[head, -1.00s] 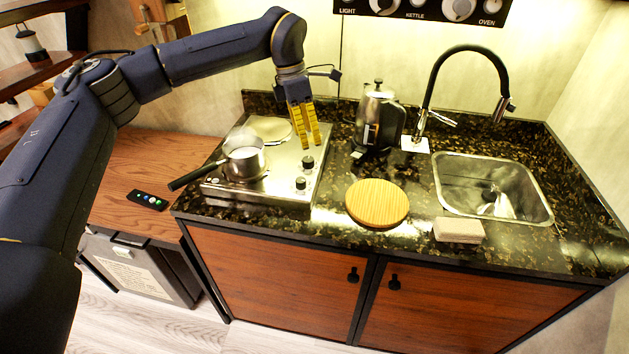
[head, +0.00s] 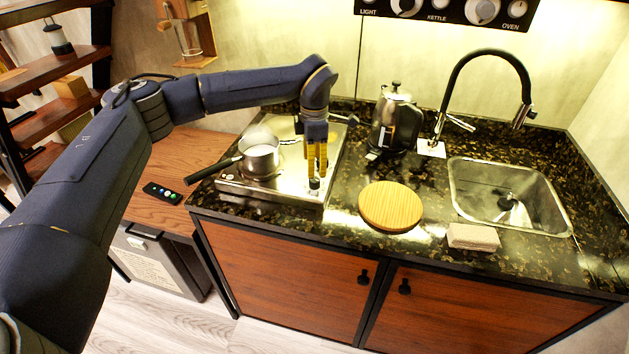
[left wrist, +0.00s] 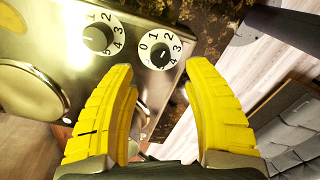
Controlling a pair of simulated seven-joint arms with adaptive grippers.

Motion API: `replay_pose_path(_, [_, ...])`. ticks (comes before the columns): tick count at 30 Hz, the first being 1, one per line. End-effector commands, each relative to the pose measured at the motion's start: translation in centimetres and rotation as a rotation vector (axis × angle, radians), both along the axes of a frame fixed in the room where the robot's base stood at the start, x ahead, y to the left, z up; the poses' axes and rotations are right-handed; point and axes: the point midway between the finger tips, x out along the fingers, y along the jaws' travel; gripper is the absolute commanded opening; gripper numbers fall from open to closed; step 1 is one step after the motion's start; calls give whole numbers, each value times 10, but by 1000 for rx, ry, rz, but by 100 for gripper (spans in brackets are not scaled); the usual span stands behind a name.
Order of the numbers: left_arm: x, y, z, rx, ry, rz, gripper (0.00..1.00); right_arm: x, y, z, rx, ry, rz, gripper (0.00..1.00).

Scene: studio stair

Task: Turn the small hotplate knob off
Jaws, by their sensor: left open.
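The steel hotplate (head: 270,188) stands on the left end of the counter. Its two black knobs show in the left wrist view, a left knob (left wrist: 97,38) and a right knob (left wrist: 160,52), each on a white numbered dial. I cannot tell which is the small plate's knob or read their settings surely. My left gripper (head: 317,170) is open and points down over the hotplate's right side. In the left wrist view its yellow fingers (left wrist: 160,72) spread either side of the right knob, apparently short of it. One knob (head: 314,184) shows just below the fingertips. My right gripper is not seen.
A saucepan (head: 262,160) sits on the hotplate, its dark handle pointing left. A kettle (head: 397,120) stands behind right, and a round wooden board (head: 390,206) lies to the right. A sink (head: 510,192) is farther right. A dark remote (head: 163,193) lies on the wooden surface at left.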

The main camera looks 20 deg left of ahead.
Motion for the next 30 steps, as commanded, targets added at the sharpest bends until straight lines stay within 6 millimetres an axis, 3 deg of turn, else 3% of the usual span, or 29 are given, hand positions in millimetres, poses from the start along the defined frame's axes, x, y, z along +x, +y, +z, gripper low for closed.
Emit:
replay_pose_path(6, [-1, 0, -36, 0, 2, -1, 50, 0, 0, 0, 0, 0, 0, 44])
replay_pose_path(12, [0, 0, -56, 0, 1, 0, 50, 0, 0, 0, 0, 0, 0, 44])
replay_pose_path(29, [0, 0, -67, -1, 0, 0, 52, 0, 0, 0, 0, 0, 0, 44])
replay_pose_path(30, [0, 0, -67, -1, 0, 0, 48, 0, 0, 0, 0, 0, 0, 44])
